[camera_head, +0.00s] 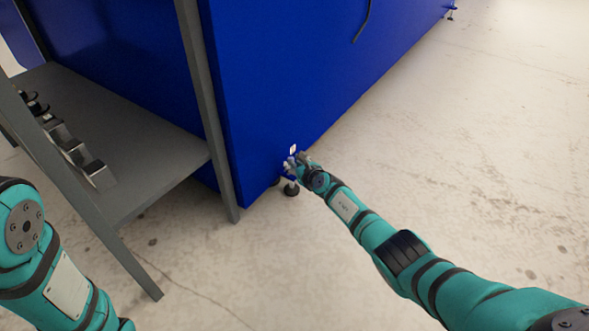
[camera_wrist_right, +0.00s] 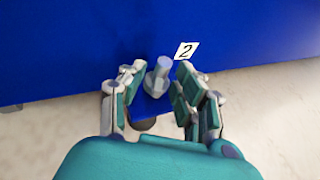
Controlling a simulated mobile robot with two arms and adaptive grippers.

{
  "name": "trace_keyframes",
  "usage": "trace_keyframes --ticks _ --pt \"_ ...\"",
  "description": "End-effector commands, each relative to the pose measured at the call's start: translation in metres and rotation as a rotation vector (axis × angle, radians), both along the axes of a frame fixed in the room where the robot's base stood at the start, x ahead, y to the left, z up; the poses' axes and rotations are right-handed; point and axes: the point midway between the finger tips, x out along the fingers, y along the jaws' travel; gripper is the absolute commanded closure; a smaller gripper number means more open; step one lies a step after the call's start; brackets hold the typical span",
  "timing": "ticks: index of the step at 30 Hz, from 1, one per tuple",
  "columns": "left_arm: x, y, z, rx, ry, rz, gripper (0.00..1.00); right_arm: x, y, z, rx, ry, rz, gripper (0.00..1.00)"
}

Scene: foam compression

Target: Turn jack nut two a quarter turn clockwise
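Jack nut two (camera_wrist_right: 158,78) is a grey metal nut and stud at the lower edge of the blue machine, beside a white label (camera_wrist_right: 186,50) marked 2. The label also shows in the head view (camera_head: 293,149). My right gripper (camera_wrist_right: 155,88) is open, with one finger on each side of the nut and a visible gap to each. In the head view my right gripper (camera_head: 294,162) is at the machine's bottom corner, above a dark round foot (camera_head: 291,189). The nut is hard to make out there. My left arm shows at lower left; its gripper is out of view.
The blue machine (camera_head: 260,80) rises directly behind the nut. A grey shelf frame (camera_head: 150,150) stands to its left, with several metal parts (camera_head: 75,150) on it. The concrete floor (camera_head: 470,130) at right is clear.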

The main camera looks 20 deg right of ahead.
Motion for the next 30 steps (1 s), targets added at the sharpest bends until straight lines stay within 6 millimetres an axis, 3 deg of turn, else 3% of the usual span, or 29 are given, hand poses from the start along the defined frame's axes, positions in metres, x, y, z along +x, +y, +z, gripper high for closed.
trace_keyframes --ticks 7,15,23,30 --pt "0.0 0.0 0.0 0.001 -0.001 0.0 0.0 0.0 0.0 0.0 0.0 0.0 0.0 0.68" --pt "0.0 0.0 0.0 0.001 -0.001 0.0 0.0 0.0 0.001 0.0 0.001 0.0 0.002 1.0" --pt "0.0 0.0 0.003 0.001 -0.001 -0.001 0.0 0.0 0.004 0.001 0.004 0.001 -0.005 1.0" --pt "0.0 0.0 0.024 0.001 0.001 0.0 0.0 0.002 0.008 0.006 0.01 0.002 -0.088 1.0"
